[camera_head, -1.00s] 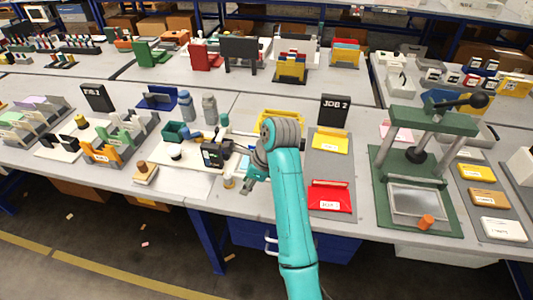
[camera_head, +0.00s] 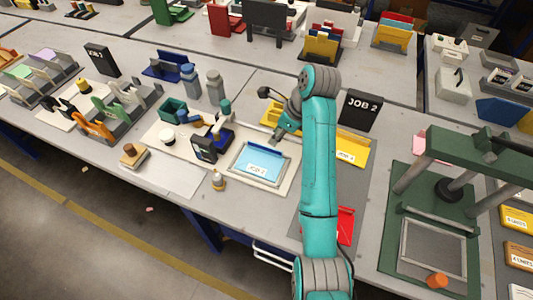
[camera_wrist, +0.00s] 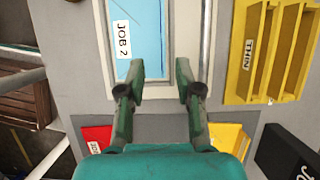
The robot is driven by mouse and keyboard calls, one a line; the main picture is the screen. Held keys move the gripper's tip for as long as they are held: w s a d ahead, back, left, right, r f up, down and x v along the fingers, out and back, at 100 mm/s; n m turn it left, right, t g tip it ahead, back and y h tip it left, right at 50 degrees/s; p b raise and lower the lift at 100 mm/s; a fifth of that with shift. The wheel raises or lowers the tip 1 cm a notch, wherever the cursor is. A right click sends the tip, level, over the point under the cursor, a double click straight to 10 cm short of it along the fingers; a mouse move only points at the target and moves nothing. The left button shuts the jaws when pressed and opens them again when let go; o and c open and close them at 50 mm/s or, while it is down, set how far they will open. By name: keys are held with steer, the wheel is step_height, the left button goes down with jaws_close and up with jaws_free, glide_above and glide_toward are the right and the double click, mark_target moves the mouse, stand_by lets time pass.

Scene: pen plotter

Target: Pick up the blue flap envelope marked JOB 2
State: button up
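The blue flap envelope (camera_head: 258,163) marked JOB 2 lies flat inside a grey frame (camera_head: 236,178) on the pen plotter's pale base. In the wrist view the blue envelope (camera_wrist: 146,40) is at the top, its white JOB 2 label at its left, with the grey frame edge beside it. My gripper (camera_wrist: 160,72) is open and empty, its two green fingers apart near the envelope's edge in that view. In the head view my gripper (camera_head: 284,132) is up and to the right of the envelope, partly hidden by my arm.
A black JOB 2 sign (camera_head: 361,108) stands behind a yellow envelope (camera_head: 352,148). A red envelope (camera_head: 345,225) is partly behind my arm. A yellow slotted holder (camera_wrist: 249,55) marked THIN is to the right in the wrist view. A green press (camera_head: 430,230) stands at right.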

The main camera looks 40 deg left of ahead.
mark_target(261, 152)
steer(key=x, duration=0.4)
steer(key=shift+a+f, duration=0.1)
steer(key=shift+f, duration=0.05)
steer(key=shift+a+x, duration=0.15)
steer(key=shift+x, duration=1.2)
steer(key=shift+a+x, duration=0.1)
steer(key=shift+x, duration=1.25)
steer(key=shift+w, duration=0.15)
jaws_close()
